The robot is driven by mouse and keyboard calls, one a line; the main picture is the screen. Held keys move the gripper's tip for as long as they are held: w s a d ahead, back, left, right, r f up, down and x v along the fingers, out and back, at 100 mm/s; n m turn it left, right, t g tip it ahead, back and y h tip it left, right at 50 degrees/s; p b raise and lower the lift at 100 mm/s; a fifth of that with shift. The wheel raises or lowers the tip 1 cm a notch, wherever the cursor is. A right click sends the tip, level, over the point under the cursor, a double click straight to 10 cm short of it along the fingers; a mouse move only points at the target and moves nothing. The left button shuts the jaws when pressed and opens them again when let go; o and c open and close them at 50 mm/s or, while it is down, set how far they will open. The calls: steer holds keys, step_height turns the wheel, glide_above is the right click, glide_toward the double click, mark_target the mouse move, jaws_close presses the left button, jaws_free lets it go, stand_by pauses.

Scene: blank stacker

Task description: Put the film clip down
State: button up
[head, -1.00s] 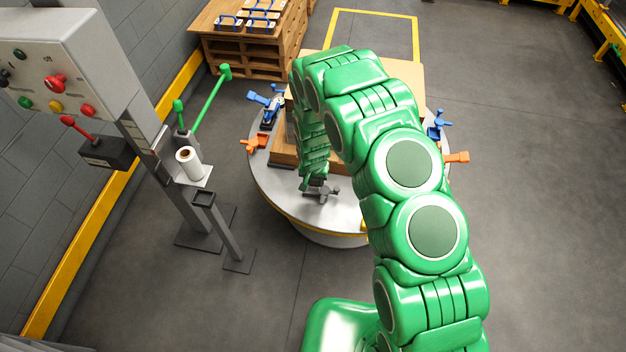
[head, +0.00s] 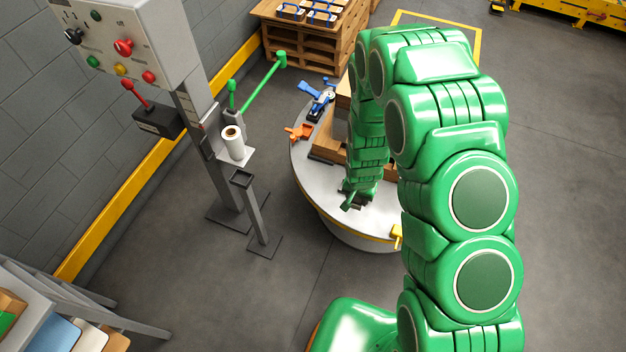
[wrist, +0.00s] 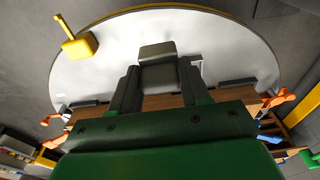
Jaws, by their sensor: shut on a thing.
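A dark grey blocky piece, which I take for the film clip (wrist: 157,51), sits between the two fingers of my gripper (wrist: 158,80) in the wrist view. My gripper is shut on it. In the head view my gripper (head: 353,198) is over the front part of the round grey turntable (head: 318,181), in front of the wooden pallet (head: 326,147). The clip is mostly hidden there by my green arm. I cannot tell whether the clip touches the turntable.
A post with a control box (head: 130,35), a white film roll (head: 234,145) and a green bar (head: 262,83) stands left of the turntable. Blue (head: 318,97), orange (head: 299,132) and yellow (head: 397,236) pieces sit around the turntable. Floor in front is clear.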

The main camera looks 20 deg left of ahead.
steer(key=s+a+r, duration=0.5)
steer(key=a, duration=0.4)
steer(key=s+a+r, duration=0.4)
steer(key=a, duration=0.5)
steer(key=s+a+r, duration=0.5)
steer(key=a, duration=0.5)
steer(key=w+a+f, duration=0.2)
steer(key=a+f, duration=0.1)
steer(key=w+a+f, duration=0.3)
steer(key=a, duration=0.1)
steer(key=w+a+f, duration=0.2)
steer(key=a+f, duration=0.1)
steer(key=shift+w+a, duration=0.25)
steer(key=shift+w, duration=0.15)
steer(key=shift+w+f, duration=0.1)
steer(key=shift+a, duration=0.1)
steer(key=shift+w+a+f, duration=0.1)
steer(key=shift+f, duration=0.15)
steer(key=shift+a+f, duration=0.1)
steer(key=shift+f, duration=1.5)
steer(key=shift+f, duration=0.1)
